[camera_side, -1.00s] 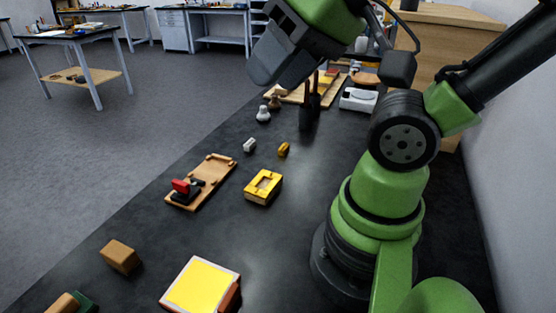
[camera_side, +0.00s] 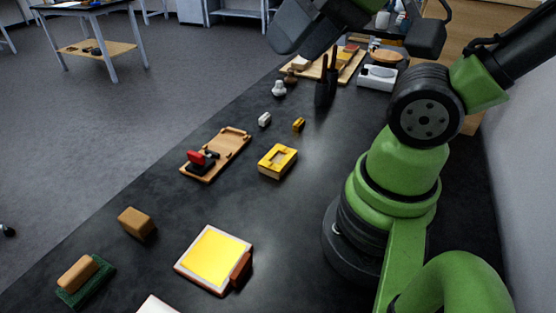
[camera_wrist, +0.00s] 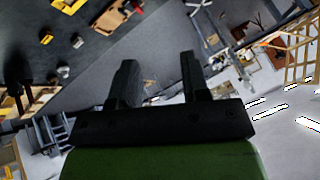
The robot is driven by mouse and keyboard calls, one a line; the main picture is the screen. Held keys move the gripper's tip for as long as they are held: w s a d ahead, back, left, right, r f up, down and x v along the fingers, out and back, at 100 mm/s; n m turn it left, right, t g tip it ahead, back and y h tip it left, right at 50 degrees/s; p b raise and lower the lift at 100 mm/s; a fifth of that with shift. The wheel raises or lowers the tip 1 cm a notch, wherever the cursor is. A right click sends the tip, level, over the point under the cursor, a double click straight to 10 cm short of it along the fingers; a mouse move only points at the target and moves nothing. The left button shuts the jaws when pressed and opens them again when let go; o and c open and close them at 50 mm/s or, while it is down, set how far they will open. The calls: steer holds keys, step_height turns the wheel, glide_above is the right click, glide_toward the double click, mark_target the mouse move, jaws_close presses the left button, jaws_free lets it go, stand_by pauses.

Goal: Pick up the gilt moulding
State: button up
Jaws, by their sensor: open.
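The gilt moulding appears to be the small gold piece (camera_side: 298,125) lying on the dark bench in the side view, right of a small white piece (camera_side: 264,120). In the wrist view a small yellow piece (camera_wrist: 77,42), probably the same one, lies at the upper left. My gripper (camera_wrist: 157,74) is open in the wrist view, with nothing between its two dark fingers. It is tilted away from the bench. In the side view its fingers are not visible; only grey wrist parts show at the top.
A yellow block with a recess (camera_side: 278,162) and a wooden tray with a red-and-black tool (camera_side: 215,156) stand nearer. A dark cup of tools (camera_side: 325,93) stands behind the gold piece. A yellow pad (camera_side: 215,258), brown block (camera_side: 137,223) and green-based brush (camera_side: 85,280) lie in front.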

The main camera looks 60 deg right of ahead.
stand_by(0.4)
steer(key=o, duration=1.1)
steer(key=n+g+h, duration=0.2)
steer(key=n+g, duration=0.1)
steer(key=g, duration=0.4)
glide_above(278, 159)
step_height(278, 159, down, 24)
steer(key=shift+s+a+f, duration=0.15)
steer(key=shift+f, duration=3.1)
